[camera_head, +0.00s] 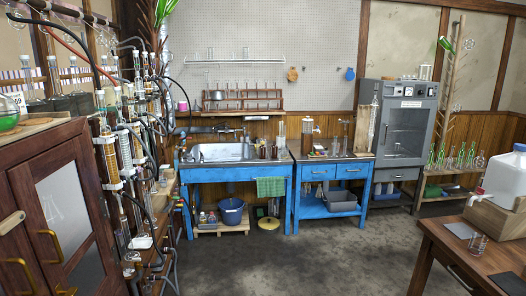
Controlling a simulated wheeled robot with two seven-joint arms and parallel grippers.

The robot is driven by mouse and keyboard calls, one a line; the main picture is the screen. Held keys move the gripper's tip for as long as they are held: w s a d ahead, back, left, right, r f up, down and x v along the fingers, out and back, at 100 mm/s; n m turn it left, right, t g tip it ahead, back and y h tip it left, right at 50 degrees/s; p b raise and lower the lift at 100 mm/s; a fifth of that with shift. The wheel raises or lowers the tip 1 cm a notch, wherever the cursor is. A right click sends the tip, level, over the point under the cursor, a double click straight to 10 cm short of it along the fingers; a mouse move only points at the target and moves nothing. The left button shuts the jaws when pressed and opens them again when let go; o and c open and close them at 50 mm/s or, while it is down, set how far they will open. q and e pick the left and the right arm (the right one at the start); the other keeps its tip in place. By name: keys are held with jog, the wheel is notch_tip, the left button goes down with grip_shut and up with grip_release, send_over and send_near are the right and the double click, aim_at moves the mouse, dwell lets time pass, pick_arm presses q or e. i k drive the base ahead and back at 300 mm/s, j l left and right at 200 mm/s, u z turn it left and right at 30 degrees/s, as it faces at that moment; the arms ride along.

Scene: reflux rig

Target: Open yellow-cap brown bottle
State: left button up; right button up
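Small brown bottles (263,151) stand upright on the blue sink bench, just right of the sink, in the head view. They are far off and too small to tell which has a yellow cap or whether any is open. Neither of my grippers is in view, and nothing shows in my grasp.
The blue sink bench (238,173) and a blue side cabinet (318,172) stand at the back wall beside a grey oven (405,130). A rig of glass tubes (125,160) and a wooden cabinet (55,195) line the left. A wooden table (450,245) is at right. The middle floor is clear.

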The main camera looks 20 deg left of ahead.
aim_at(262, 148)
jog(key=i+j+u, duration=0.45)
jog(key=i, duration=0.45)
jog(key=i+u, duration=0.4)
jog(key=i, duration=0.55)
jog(key=i+z, duration=0.1)
jog(key=i, duration=0.55)
jog(key=i+j, duration=0.15)
jog(key=i, duration=0.5)
jog(key=i+z, duration=0.15)
jog(key=i, duration=0.55)
jog(key=j, duration=0.05)
